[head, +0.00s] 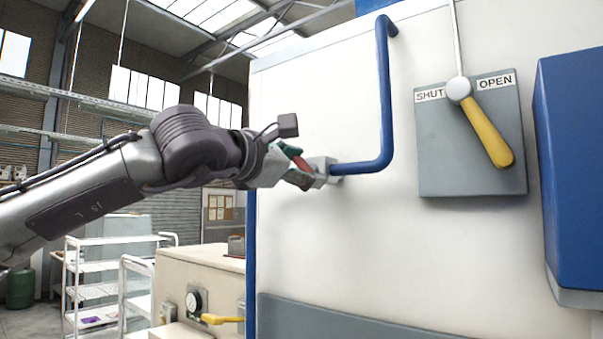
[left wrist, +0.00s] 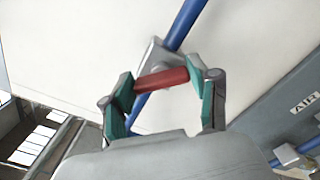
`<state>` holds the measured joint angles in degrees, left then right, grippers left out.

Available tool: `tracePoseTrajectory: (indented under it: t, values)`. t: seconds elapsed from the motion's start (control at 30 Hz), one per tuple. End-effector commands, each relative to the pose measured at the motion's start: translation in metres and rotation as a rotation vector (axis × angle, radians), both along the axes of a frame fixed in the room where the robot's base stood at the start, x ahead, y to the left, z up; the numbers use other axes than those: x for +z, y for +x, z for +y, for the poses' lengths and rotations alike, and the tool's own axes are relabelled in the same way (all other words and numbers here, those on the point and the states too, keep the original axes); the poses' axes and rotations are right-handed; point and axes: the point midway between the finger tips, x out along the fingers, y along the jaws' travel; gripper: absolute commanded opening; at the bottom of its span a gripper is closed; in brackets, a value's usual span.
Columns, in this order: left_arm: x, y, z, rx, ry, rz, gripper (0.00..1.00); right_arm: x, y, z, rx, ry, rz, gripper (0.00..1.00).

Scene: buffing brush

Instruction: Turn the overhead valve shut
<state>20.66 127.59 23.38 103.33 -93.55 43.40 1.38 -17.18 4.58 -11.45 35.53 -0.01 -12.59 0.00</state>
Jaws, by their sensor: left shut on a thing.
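A grey valve body (head: 320,170) sits on a blue pipe (head: 384,95) against the white cabinet wall. My left gripper (head: 301,166) is at this valve, with its fingers around a red handle (head: 296,158). In the left wrist view the red handle (left wrist: 162,79) lies between the two teal finger pads, across the line of the blue pipe (left wrist: 187,22). To the right, a grey panel (head: 435,150) marked SHUT and OPEN carries a yellow lever (head: 490,132), slanting down to the right from a round hub. My right gripper is not in view.
A blue box (head: 572,160) juts out at the right of the white cabinet (head: 330,240). A beige unit (head: 195,275) with a gauge and a yellow handle stands lower left, beside white shelving (head: 92,268). An AIR label (left wrist: 305,103) shows in the left wrist view.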

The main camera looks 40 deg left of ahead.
Motion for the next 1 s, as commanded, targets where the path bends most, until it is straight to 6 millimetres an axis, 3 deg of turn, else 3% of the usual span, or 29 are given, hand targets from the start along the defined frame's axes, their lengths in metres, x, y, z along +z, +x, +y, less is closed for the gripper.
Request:
tracePoseTrajectory:
  t: [0.6,1.0]
  values:
    - [-0.0016,-0.0002,-0.0014,0.0,0.555,0.062,0.25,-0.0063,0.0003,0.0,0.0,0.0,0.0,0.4]
    - [-0.0028,0.0,-0.0011,0.001,0.752,0.084,0.25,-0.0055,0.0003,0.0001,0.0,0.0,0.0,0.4]
